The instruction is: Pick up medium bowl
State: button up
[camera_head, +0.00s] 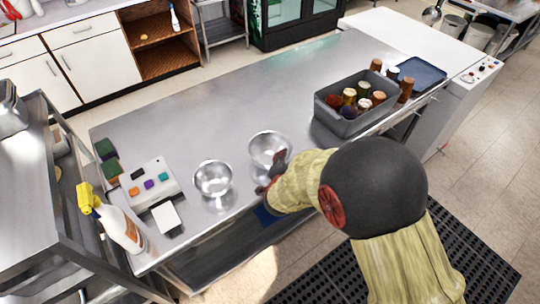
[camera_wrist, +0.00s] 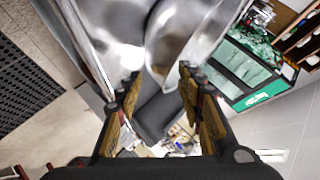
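Two shiny metal bowls stand upright on the steel counter. The right bowl (camera_head: 268,146) looks slightly larger than the left bowl (camera_head: 213,180); I cannot tell for certain which is the medium one. My gripper (camera_head: 273,172) is at the near right side of the right bowl, partly covering its lower edge. In the wrist view my gripper (camera_wrist: 160,88) has its two fingers spread apart. A metal bowl (camera_wrist: 185,40) fills the upper middle there, just beyond the fingertips. Whether a finger touches it is unclear.
The steel counter (camera_head: 190,127) is clear behind the bowls. A grey bin (camera_head: 352,122) of jars stands to the right. A white block with coloured pieces (camera_head: 149,186), a white card (camera_head: 166,217) and a spray bottle (camera_head: 121,228) are at the left.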

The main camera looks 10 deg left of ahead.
jog(key=shift+w, duration=0.25)
jog(key=shift+c, duration=0.8)
jog(key=c, duration=0.8)
grip_shut()
